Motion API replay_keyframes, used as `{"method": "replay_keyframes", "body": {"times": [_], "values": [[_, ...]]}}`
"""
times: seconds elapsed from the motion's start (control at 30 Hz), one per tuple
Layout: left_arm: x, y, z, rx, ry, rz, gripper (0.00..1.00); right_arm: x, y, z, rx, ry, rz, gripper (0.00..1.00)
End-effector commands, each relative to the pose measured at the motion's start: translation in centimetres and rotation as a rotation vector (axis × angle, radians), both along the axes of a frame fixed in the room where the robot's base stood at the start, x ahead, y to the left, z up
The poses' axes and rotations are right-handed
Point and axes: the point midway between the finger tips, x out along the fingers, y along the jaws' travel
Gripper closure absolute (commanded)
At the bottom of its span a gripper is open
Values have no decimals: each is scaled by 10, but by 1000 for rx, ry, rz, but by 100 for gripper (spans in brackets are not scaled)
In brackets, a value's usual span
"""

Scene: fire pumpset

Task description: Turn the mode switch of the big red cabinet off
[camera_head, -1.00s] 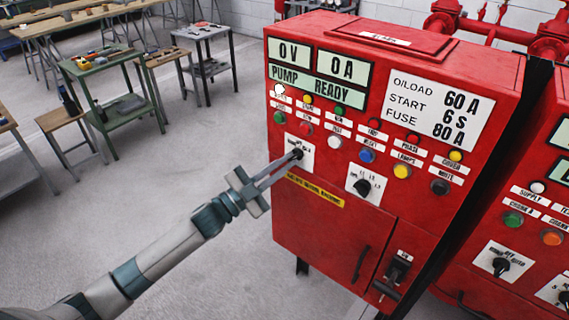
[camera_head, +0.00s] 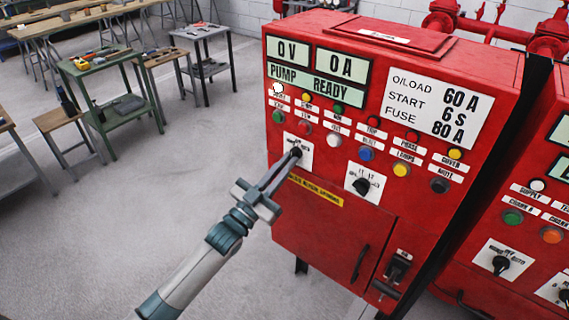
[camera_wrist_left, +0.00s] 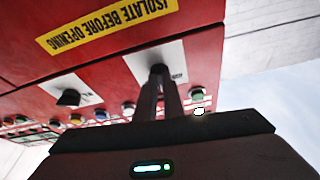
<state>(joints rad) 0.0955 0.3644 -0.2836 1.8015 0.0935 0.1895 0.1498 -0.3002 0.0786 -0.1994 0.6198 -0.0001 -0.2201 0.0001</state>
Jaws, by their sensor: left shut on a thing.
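The big red cabinet (camera_head: 330,215) stands in the middle right of the head view, its front panel facing me. Its mode switch (camera_head: 296,152) is a black knob on a white plate at the panel's left side. My left gripper (camera_head: 292,158) reaches it from the lower left and is shut on the knob. In the left wrist view the fingers (camera_wrist_left: 159,90) run to the dark knob (camera_wrist_left: 158,70) on its white plate (camera_wrist_left: 172,62). The fingers hide part of the knob, so its exact setting is unclear. My right gripper is not in view.
A second black knob (camera_head: 362,186) sits to the right, with rows of coloured buttons and lamps above. A yellow label (camera_head: 316,191) lies just below the switch. Another red cabinet (camera_head: 510,215) stands at the right.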

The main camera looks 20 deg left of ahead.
Motion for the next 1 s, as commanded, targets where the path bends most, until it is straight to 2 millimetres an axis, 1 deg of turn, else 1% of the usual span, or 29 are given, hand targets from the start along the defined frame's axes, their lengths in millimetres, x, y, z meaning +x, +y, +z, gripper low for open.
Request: {"method": "replay_keyframes", "body": {"times": [0.1,0.3,0.77,0.8,0.83,0.87,1.0], "values": [[0,-1,2,-65,21,1,100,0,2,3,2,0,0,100],[0,-1,2,-124,42,0,100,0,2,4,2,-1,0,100],[0,-1,3,-140,46,0,100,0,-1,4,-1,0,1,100],[0,-1,3,-139,45,0,83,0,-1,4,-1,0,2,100],[0,-1,3,-139,45,0,76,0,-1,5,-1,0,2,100],[0,-1,3,-139,46,0,73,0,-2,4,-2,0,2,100],[0,-1,2,-139,47,1,73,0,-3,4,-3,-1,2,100]]}}
